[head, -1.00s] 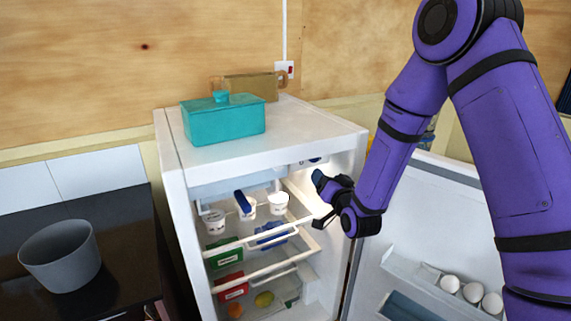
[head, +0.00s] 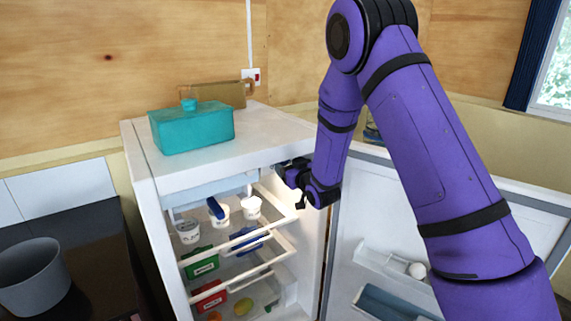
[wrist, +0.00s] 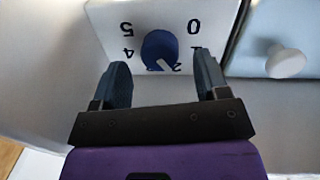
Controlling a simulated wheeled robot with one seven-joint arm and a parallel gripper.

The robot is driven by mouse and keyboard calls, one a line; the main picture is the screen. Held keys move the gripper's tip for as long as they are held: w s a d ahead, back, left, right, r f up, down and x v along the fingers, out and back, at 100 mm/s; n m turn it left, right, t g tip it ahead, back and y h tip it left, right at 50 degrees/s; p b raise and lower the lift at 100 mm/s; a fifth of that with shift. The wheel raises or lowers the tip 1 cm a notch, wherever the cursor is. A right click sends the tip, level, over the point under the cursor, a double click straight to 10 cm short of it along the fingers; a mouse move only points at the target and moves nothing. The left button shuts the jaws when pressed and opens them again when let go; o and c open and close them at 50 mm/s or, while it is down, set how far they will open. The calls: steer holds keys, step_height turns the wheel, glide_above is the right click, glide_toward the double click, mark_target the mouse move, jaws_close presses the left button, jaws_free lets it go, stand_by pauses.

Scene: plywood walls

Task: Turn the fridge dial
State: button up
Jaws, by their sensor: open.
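The fridge dial (wrist: 160,50) is a round dark blue knob with a white pointer mark on a white panel printed with numbers, seen in the wrist view. The pointer aims toward the lower right in that view, near the number 2. My gripper (wrist: 164,80) is open, with one finger on each side of the dial's near edge; I cannot tell whether either touches it. In the head view my gripper (head: 284,172) is inside the top right of the open fridge (head: 145,190), and it hides the dial.
The fridge door (head: 345,235) stands open at the right. A white round knob (wrist: 287,62) is right of the dial panel. A grey pot (head: 32,275) stands left.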

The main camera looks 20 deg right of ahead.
steer(key=shift+x, duration=1.2)
steer(key=c, duration=0.9)
steer(key=shift+m, duration=0.8)
steer(key=o, duration=0.9)
steer(key=v, duration=1.1)
